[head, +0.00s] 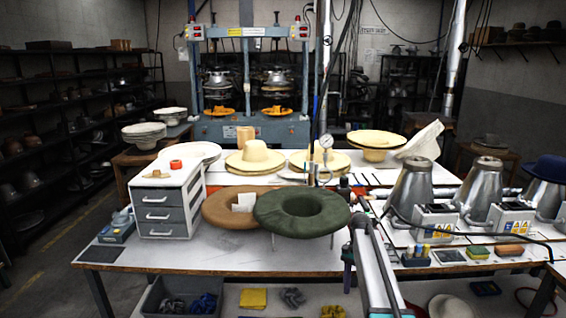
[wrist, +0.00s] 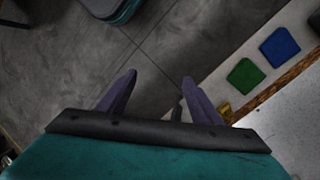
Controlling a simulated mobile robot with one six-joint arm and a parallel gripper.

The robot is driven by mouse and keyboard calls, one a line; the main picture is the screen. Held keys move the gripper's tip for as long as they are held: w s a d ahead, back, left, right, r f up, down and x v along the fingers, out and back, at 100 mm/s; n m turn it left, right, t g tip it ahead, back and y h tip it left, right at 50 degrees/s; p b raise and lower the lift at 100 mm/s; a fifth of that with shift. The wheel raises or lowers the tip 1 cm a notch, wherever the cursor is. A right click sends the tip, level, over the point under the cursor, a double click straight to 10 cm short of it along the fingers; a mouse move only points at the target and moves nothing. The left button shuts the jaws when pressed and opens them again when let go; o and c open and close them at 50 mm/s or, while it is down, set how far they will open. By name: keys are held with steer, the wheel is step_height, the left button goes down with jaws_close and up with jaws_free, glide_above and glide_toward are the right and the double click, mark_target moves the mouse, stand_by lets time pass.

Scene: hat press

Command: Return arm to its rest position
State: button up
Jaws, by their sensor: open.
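In the wrist view my gripper (wrist: 159,77) has its two dark purple fingers spread wide with nothing between them. Behind the gap is grey floor. In the head view my arm (head: 378,270) reaches up from the bottom edge, right of centre, in front of the workbench (head: 200,258). A purple part (head: 348,262) hangs beside the arm, near the bench's front edge; I cannot tell its finger opening there. A green felt hat (head: 275,205) with a wide brim sits just left of the arm, overlapping a brown hat (head: 222,212).
A drawer unit (head: 167,216) stands at the bench's left. Metal hat forms (head: 415,190) and control boxes stand at the right. A blue press (head: 250,128) is behind. In the wrist view, green (wrist: 246,76) and blue (wrist: 280,47) pads lie on a pale surface at the right.

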steer(key=s+a+f+n+g, duration=0.1)
steer(key=s+a+f, duration=0.2)
steer(key=s+f, duration=0.8)
steer(key=s+a+f+n+g, duration=0.2)
steer(key=s+a+f, duration=0.1)
steer(key=s+f, duration=0.9)
steer(key=s+a+f+n, duration=0.1)
steer(key=s+f+n, duration=0.1)
steer(key=s, duration=0.6)
steer(key=s+a+f+n, duration=0.1)
steer(key=s+f+n, duration=0.2)
steer(key=s, duration=0.6)
steer(key=s+a+f+n+t, duration=0.1)
steer(key=s+f+n, duration=0.2)
steer(key=s, duration=0.6)
steer(key=shift+s+f, duration=0.15)
steer(key=shift+f, duration=0.15)
steer(key=shift+c, duration=0.3)
